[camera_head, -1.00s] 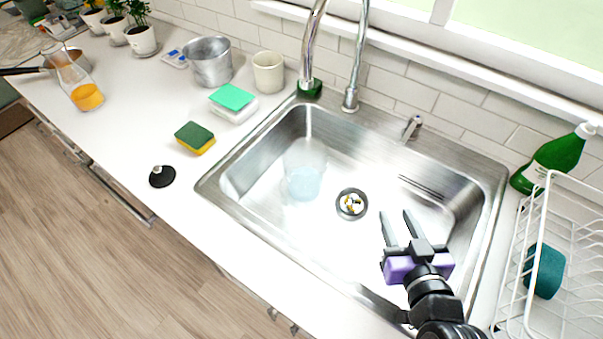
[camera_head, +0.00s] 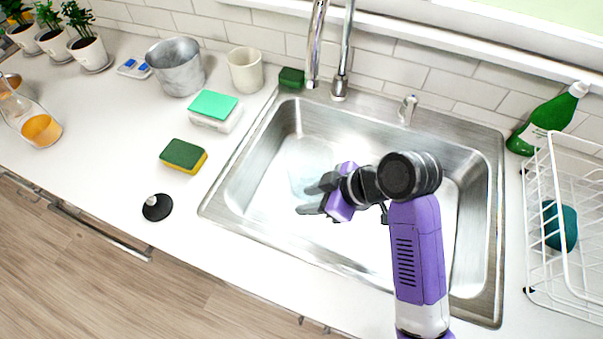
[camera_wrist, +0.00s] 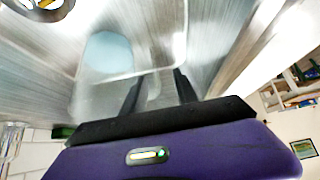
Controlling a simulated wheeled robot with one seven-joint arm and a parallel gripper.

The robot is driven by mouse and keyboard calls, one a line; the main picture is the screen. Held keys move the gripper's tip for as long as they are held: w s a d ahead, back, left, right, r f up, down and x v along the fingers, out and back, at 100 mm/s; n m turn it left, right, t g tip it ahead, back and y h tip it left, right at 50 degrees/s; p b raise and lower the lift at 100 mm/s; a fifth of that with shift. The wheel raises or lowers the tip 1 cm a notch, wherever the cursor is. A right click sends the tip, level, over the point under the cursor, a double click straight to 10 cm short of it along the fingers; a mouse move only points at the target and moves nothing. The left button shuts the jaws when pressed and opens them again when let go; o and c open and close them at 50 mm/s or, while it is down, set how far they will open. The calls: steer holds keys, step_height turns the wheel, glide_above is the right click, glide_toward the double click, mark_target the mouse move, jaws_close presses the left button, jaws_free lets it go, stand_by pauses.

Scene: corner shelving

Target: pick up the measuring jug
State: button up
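The measuring jug (camera_head: 306,163) is a clear, faintly blue vessel standing in the sink. It is hard to make out in the head view, and my gripper covers part of it. In the wrist view the clear jug (camera_wrist: 108,54) shows its pale blue round base, with its clear wall close to the fingers. My gripper (camera_head: 307,197) is low over the sink at the jug's near right side, pointing left. The two fingers (camera_wrist: 159,85) are apart. Whether they touch the jug or have its wall between them, I cannot tell.
The steel sink (camera_head: 240,212) surrounds the jug, with the faucet (camera_head: 340,75) behind. A sponge (camera_head: 183,156) and a black stopper (camera_head: 157,207) lie on the left counter. A white dish rack (camera_head: 560,230) and a green bottle (camera_head: 548,118) stand at right.

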mark_target(294, 202)
steer(key=x, duration=0.4)
steer(key=p+x, duration=0.1)
steer(key=x, duration=0.1)
steer(key=shift+w+a+f, duration=0.15)
steer(key=shift+w+f, duration=0.1)
steer(key=shift+w, duration=0.15)
steer(key=shift+c, duration=0.3)
jaws_close()
stand_by(0.8)
